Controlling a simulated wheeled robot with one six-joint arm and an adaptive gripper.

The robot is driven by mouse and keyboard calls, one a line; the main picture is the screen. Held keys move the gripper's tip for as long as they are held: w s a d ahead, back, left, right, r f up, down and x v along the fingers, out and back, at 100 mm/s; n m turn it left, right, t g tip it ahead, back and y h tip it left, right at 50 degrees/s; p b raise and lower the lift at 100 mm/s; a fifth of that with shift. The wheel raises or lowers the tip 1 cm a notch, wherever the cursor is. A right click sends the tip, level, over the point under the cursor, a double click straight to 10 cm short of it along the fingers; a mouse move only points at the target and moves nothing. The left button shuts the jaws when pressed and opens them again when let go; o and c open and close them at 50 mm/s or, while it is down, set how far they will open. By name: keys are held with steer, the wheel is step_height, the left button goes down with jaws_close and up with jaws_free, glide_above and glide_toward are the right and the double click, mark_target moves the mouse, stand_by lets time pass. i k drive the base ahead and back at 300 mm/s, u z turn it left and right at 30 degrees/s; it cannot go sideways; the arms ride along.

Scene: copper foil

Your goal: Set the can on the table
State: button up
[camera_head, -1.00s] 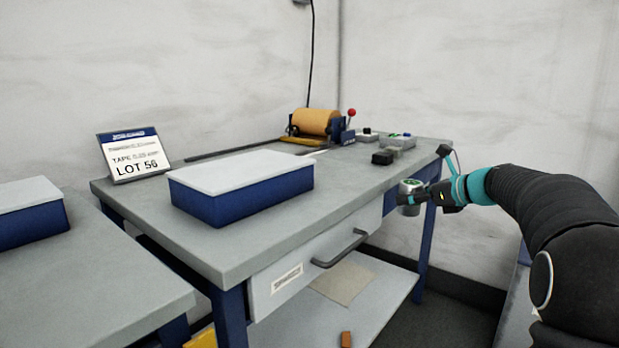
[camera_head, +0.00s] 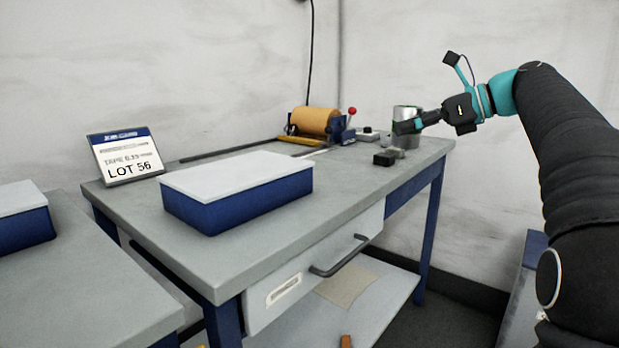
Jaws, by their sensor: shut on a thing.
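The can (camera_head: 405,113) is a silver metal cylinder, held upright at the back right of the table. My gripper (camera_head: 406,126) is shut on it from the right, and the dark fingers cover its middle. The can shows in front of the small items at the table's back right corner; I cannot tell whether its base touches anything. The table (camera_head: 335,203) has a grey top and blue legs.
A blue box with a white lid (camera_head: 238,190) stands on the table's left half. An orange roll on a stand (camera_head: 314,121) sits at the back, with a small black block (camera_head: 384,159) nearer the right edge. A LOT 56 sign (camera_head: 126,157) stands far left. The front right tabletop is clear.

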mark_target(343, 161)
steer(key=i, duration=0.9)
